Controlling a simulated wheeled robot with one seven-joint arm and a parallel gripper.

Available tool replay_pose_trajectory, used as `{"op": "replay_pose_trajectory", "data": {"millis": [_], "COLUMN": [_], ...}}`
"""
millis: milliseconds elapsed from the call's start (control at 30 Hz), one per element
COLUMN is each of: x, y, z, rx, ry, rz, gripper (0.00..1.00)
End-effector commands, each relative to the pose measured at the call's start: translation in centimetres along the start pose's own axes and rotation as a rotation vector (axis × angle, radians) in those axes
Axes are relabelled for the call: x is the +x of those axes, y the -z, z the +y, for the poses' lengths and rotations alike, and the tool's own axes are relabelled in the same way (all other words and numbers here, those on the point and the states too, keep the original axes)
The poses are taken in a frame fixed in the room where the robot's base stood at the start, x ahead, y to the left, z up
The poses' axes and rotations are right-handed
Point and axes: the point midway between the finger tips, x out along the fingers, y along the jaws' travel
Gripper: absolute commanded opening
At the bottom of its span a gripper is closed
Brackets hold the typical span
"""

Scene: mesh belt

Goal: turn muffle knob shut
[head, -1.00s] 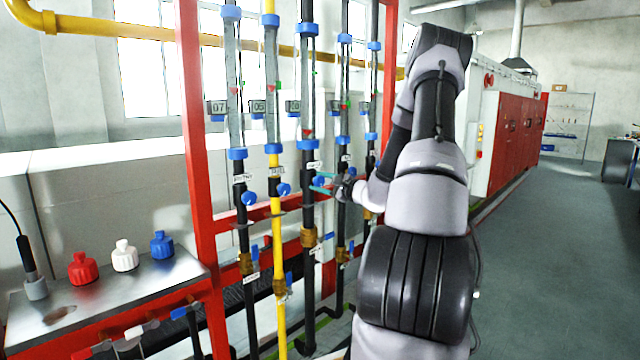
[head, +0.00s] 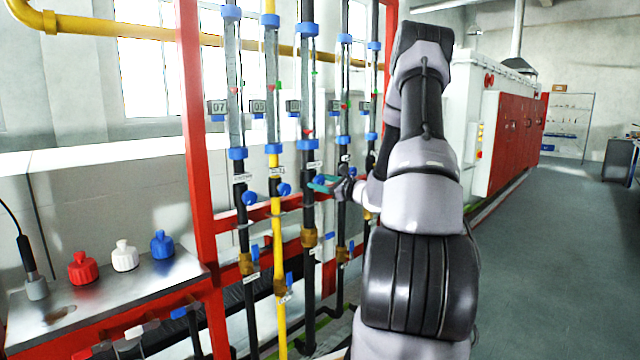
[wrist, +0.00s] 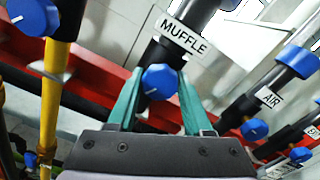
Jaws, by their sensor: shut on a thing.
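In the head view my gripper (head: 322,184) is at the third pipe from the left, level with the other knobs, and the muffle knob is mostly hidden there.
A blue knob under the AIR label (wrist: 254,129) is to the right in the wrist view. A yellow pipe (head: 279,240) stands left of my gripper. Red frame posts (head: 200,150) and a bench with red, white and blue bottles (head: 124,256) stand further left. Open floor (head: 560,260) lies right.

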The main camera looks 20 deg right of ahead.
Motion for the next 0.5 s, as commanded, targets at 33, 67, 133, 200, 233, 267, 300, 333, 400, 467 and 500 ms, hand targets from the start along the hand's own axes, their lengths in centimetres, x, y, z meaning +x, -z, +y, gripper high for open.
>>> {"op": "replay_pose_trajectory", "data": {"millis": [33, 67, 133, 200, 233, 267, 300, 333, 400, 467, 500], "x": [-0.02, -0.03, -0.02, -0.03, -0.05, -0.06, -0.04, -0.03, -0.05, -0.07, -0.07], "y": [0.04, 0.06, 0.06, 0.06, 0.07, 0.08, 0.07, 0.06, 0.08, 0.09, 0.07], "z": [0.04, 0.03, 0.07, 0.07, 0.06, 0.06, 0.1, 0.12, 0.12, 0.1, 0.12], "rx": [0.044, 0.073, 0.139, 0.206, 0.235, 0.263, 0.301, 0.329, 0.395, 0.453, 0.49], "ry": [0.0, 0.0, -0.001, 0.0, 0.0, 0.0, -0.001, -0.001, -0.001, 0.0, 0.0], "rz": [0.001, 0.002, 0.002, 0.001, 0.002, 0.002, 0.002, 0.002, 0.003, 0.003, 0.002], "gripper": [0.0, 0.0, 0.0, 0.0, 0.0, 0.0, 0.0, 0.0, 0.0, 0.0, 0.0]}}
